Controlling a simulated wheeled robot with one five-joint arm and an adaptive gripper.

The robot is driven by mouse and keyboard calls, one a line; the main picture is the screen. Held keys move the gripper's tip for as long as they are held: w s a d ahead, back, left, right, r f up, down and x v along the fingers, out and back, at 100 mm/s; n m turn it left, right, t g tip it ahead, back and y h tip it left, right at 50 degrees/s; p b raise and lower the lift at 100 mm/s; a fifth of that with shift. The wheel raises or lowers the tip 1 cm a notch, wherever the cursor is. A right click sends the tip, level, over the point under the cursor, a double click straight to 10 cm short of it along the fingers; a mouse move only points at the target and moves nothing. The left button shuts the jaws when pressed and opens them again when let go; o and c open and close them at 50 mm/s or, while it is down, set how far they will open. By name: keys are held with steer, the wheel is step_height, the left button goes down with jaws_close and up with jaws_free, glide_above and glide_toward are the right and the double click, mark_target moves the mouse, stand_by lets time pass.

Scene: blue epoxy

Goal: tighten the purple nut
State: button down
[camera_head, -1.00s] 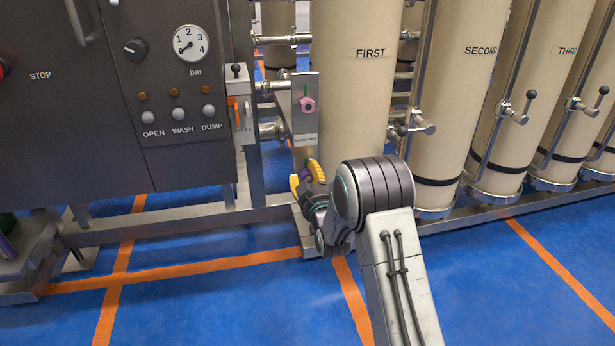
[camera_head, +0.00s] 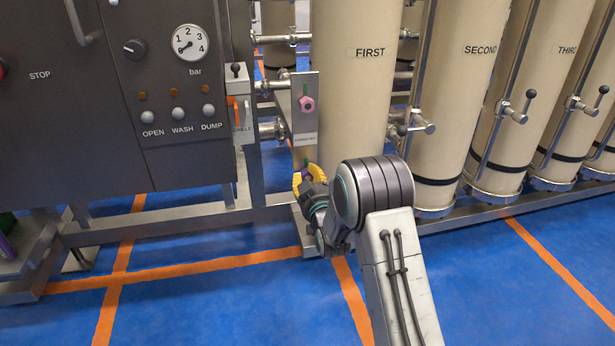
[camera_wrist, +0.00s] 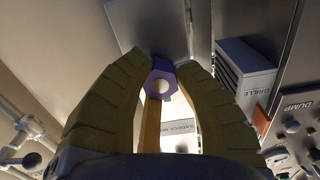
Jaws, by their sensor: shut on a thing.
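The purple nut (camera_wrist: 164,75) is a six-sided ring around a pale round centre. In the wrist view it sits between the tips of my gripper (camera_wrist: 162,77), whose two thick ribbed fingers curve in and are shut on it from both sides. In the head view my gripper (camera_head: 307,172) has yellow fingers and is low on the narrow grey plate in front of the FIRST column. Only a small bit of purple shows between the fingers there; my fingers and wrist hide the rest.
A pink nut (camera_head: 306,104) with a green mark above it sits higher on the same plate (camera_head: 305,124). A dark control panel (camera_head: 100,110) stands to the left. The FIRST column (camera_head: 350,120) is just behind the plate. The blue floor in front is open.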

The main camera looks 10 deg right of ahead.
steer(key=shift+w+r, duration=0.1)
steer(key=shift+r, duration=0.25)
steer(key=c, duration=1.3)
jaws_free()
steer(key=o, duration=0.4)
steer(key=shift+f, duration=0.15)
steer(key=shift+s, duration=6.05)
